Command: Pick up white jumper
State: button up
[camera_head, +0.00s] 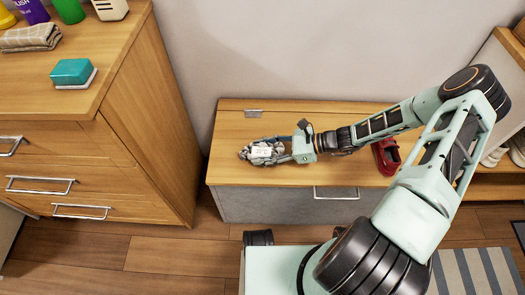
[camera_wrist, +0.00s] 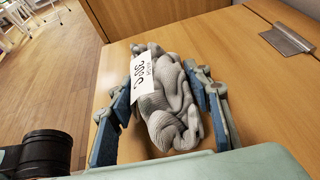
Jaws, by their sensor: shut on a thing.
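The white jumper (camera_head: 262,152) is a crumpled grey-white knitted bundle on the left part of the low wooden bench top. It also shows in the wrist view (camera_wrist: 172,110), with a white paper label (camera_wrist: 145,75) bearing dark marks on it. My gripper (camera_head: 285,150) reaches in from the right. In the wrist view its blue-padded fingers (camera_wrist: 165,108) stand on both sides of the jumper and are shut on it. The jumper appears at the level of the bench top; I cannot tell whether it is clear of the surface.
The low wooden bench (camera_head: 240,125) has a grey front drawer. A red object (camera_head: 386,156) sits on it beneath my arm. A wooden chest of drawers (camera_head: 150,120) stands to the left, holding a teal block (camera_head: 72,71) and a folded cloth (camera_head: 30,37). The wall is behind.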

aim_at(254, 147)
jog(key=c, duration=0.3)
jog(key=shift+r+p, duration=0.3)
jog(key=shift+r, duration=0.25)
notch_tip(254, 147, up, 2)
jog(key=shift+r+p, duration=0.2)
jog(key=shift+p, duration=0.45)
jog(key=s+a+r+p, duration=0.2)
jog(key=s+a+r, duration=0.2)
jog(key=s+a, duration=0.1)
jog(key=s+a+r+p, duration=0.2)
jog(key=s+a+r, duration=0.2)
jog(key=a+r, duration=0.1)
jog(key=shift+s+a+r, duration=0.1)
jog(key=shift+s+r, duration=0.2)
jog(key=shift+s, duration=0.05)
